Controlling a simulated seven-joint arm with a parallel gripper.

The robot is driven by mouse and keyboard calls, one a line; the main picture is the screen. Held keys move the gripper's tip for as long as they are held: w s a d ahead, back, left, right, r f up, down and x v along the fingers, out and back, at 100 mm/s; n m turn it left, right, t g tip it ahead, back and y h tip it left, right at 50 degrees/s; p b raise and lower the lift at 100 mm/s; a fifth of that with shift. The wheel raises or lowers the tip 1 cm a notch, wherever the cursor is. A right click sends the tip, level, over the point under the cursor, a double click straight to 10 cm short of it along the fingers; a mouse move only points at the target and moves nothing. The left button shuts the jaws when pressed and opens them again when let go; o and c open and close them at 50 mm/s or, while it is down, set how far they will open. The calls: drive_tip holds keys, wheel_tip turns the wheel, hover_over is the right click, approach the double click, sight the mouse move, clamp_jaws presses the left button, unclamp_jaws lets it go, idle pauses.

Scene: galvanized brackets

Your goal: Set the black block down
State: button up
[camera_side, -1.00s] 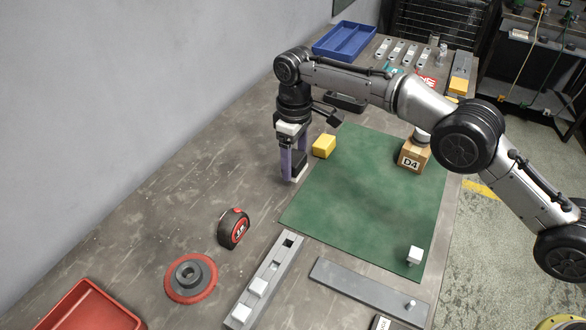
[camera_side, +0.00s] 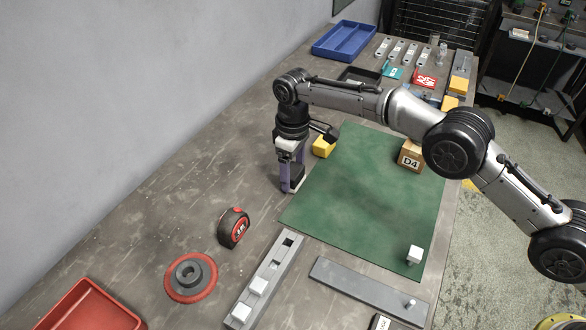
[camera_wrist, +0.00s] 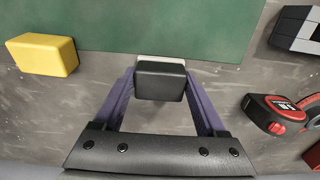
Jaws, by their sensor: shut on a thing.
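The black block (camera_wrist: 160,82) is between the purple fingers of my gripper (camera_wrist: 161,76) in the wrist view. My gripper is shut on it. A pale strip (camera_wrist: 160,59) shows along the block's far edge; I cannot tell whether it is part of the block. In the side view my gripper (camera_side: 291,187) points down, low over the bare grey table just left of the green mat (camera_side: 365,195). The fingers partly hide the block there, and I cannot tell whether it touches the table.
A yellow block (camera_side: 323,147) lies close behind my gripper at the mat's edge. A tape measure (camera_side: 233,228) and a red disc with a grey hub (camera_side: 190,277) lie nearer the front. A slotted grey rail (camera_side: 265,280) holds white blocks. Bare table lies left of the gripper.

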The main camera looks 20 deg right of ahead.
sight(293, 170)
drive_tip(key=o, duration=1.3)
wheel_tip(293, 170, up, 7)
drive_tip(key=shift+f, duration=0.1)
drive_tip(key=shift+r, duration=0.8)
